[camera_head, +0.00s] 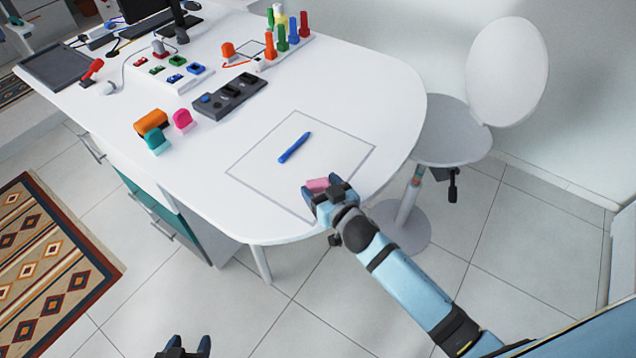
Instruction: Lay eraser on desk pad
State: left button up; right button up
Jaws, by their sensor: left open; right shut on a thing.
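The desk pad (262,165) is a white sheet with a grey outline near the rounded end of the white desk. A blue pen-like stick (295,147) lies on it. My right gripper (321,188) is at the pad's near edge, shut on a pink eraser (317,184). Whether the eraser touches the pad cannot be told, and the fingers hide part of it. My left gripper (186,350) is open and empty at the bottom edge of the view, over the floor and away from the desk.
Orange, teal and pink blocks (183,120) and a dark grey organizer (230,97) stand left of and behind the pad. Colored pegs (281,38) stand at the back. A white chair (455,130) is at the right. Much of the pad is clear.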

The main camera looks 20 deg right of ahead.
jog(key=shift+x, duration=0.8)
jog(key=shift+f, duration=0.25)
jog(key=shift+r, duration=0.1)
jog(key=shift+s, duration=0.1)
jog(key=o, duration=0.9)
jog(key=shift+f, duration=0.2)
